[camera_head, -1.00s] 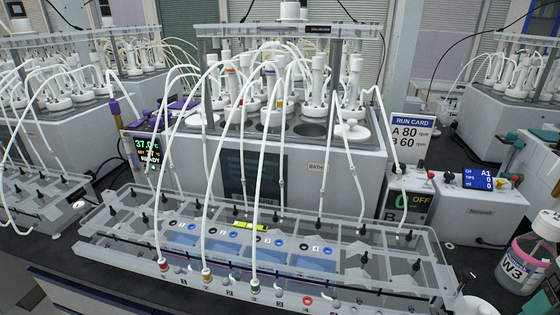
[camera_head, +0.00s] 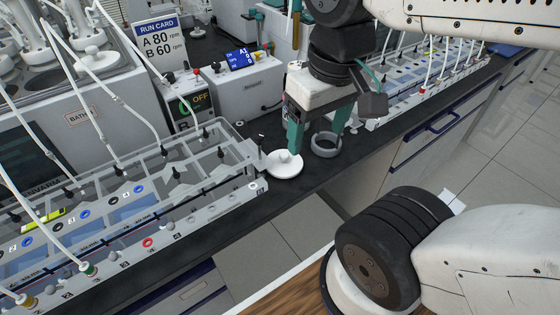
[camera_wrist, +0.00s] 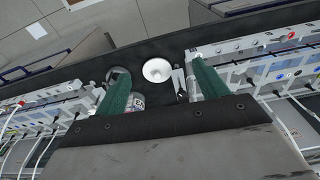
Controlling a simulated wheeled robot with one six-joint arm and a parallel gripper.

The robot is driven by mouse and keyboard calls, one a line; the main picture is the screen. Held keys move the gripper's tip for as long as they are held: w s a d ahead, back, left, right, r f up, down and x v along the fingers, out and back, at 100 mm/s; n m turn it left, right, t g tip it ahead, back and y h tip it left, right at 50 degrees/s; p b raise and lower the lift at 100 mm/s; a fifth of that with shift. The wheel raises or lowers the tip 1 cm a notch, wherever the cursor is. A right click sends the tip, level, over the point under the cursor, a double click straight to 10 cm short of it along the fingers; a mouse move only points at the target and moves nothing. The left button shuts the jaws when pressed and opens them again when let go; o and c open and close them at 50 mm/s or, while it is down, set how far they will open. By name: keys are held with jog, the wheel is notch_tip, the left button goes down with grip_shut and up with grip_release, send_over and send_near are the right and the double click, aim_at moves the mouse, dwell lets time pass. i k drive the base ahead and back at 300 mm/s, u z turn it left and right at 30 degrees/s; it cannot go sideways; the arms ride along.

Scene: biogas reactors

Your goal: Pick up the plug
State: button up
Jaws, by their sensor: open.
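A white round piece with a raised knob, which looks like the plug (camera_head: 284,162), lies on the dark bench top by the right end of the clear rack. It also shows in the wrist view (camera_wrist: 157,70), between the lines of the two fingers and toward the far side. My gripper (camera_head: 312,138) points down with its teal fingers apart and nothing between them. In the head view its left finger is just above and beside the plug; I cannot tell the exact height gap.
A grey ring (camera_head: 325,145) sits right of the plug, near the right finger. A clear tubing rack (camera_head: 215,200) stands close on the left, another rack (camera_head: 400,105) on the right. A pump box (camera_head: 240,85) and run card (camera_head: 160,45) stand behind. The bench's front edge is close.

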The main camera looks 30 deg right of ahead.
aim_at(285, 166)
jog(key=u, duration=1.75)
jog(key=k, duration=0.4)
jog(key=z, duration=0.65)
